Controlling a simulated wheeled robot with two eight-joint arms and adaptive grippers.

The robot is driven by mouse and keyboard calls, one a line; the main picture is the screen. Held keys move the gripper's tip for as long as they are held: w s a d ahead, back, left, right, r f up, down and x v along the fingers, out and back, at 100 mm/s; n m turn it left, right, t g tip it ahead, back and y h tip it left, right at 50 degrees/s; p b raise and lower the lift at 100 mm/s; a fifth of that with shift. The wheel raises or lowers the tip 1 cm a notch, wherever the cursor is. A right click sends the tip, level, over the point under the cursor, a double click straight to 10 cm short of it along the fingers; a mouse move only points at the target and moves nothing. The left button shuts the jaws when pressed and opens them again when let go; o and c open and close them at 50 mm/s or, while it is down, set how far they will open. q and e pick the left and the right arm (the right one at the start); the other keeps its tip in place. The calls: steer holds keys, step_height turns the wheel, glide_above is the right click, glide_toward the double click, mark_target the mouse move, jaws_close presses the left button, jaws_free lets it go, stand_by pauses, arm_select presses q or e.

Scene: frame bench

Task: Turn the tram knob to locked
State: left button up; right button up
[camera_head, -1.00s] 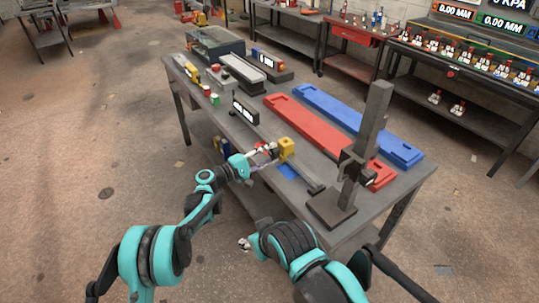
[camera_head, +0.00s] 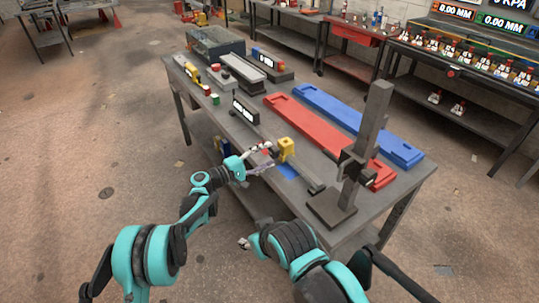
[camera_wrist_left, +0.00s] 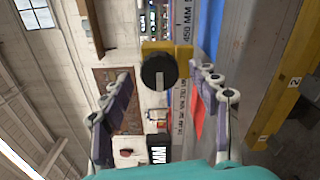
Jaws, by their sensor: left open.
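The tram knob (camera_wrist_left: 158,72) is a round black disc with a white line, on the front of a yellow block. The line runs up and down in the left wrist view. The yellow block (camera_head: 286,149) also shows in the head view, near the bench's front edge; the knob is hard to make out there. My left gripper (camera_head: 260,157) is open just left of the block, its fingers apart on either side of the knob in the wrist view, with a visible gap to it. My right gripper (camera_head: 244,243) is low in front of the bench; its jaw state is unclear.
A dark upright post (camera_head: 366,140) stands on the bench's right end. A red beam (camera_head: 315,130) and a blue beam (camera_head: 340,115) lie behind the yellow block. A small black display (camera_head: 245,111) stands to its left. Floor left of the bench is clear.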

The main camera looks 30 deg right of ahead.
arm_select(q)
steer(key=a, duration=1)
steer(key=shift+s+a, duration=0.15)
steer(key=shift+s, duration=0.3)
